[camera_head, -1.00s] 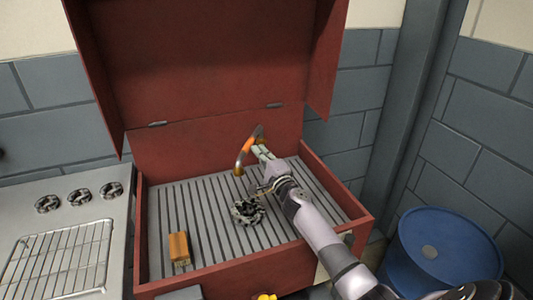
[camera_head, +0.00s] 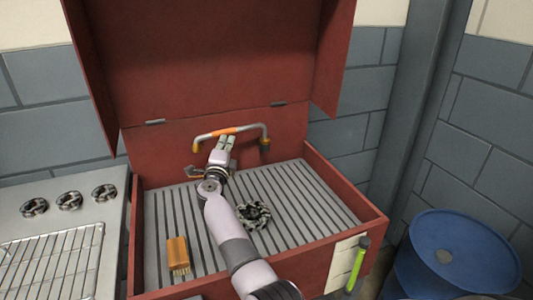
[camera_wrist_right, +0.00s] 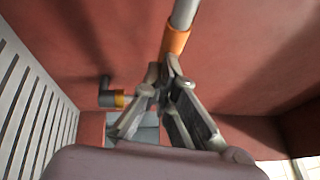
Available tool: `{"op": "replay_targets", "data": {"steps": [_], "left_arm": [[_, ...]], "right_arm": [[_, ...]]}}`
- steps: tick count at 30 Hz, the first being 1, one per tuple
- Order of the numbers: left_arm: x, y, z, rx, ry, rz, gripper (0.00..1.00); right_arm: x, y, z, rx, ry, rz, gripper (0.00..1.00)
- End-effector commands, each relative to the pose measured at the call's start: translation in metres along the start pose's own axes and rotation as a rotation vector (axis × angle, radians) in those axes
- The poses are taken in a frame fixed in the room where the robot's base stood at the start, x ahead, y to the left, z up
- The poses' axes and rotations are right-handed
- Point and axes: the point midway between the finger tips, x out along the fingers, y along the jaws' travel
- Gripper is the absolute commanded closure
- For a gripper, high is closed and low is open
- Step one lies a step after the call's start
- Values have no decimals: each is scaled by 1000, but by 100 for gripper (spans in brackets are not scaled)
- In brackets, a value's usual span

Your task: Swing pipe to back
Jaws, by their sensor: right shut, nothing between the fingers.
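The pipe (camera_head: 252,127) is a thin grey tube with an orange band and downturned ends. It runs left to right along the back of the red casing (camera_head: 340,190). My right gripper (camera_head: 226,143) is shut and empty, with its fingertips just below and in front of the pipe, near the orange band. In the right wrist view the shut fingertips (camera_wrist_right: 168,72) are close to the pipe's orange band (camera_wrist_right: 175,42); whether they touch is unclear. One elbow end (camera_wrist_right: 112,98) shows to the left. My left gripper is not in view.
A dark ring-shaped knob (camera_head: 254,214) and an orange-brown brush (camera_head: 178,256) are on the slatted floor. The raised lid (camera_head: 210,55) stands behind. A grill (camera_head: 50,265) is at left, and a blue drum (camera_head: 450,255) at right.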

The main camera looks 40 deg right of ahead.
Motion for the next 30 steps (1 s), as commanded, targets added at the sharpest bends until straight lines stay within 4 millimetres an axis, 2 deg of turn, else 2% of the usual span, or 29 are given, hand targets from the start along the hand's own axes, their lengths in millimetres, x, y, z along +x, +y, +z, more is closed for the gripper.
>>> {"op": "replay_targets", "data": {"steps": [9,30], "left_arm": [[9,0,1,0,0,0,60],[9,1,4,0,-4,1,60]], "right_arm": [[9,3,7,2,-3,1,100],[10,2,9,1,-5,-1,100]]}}
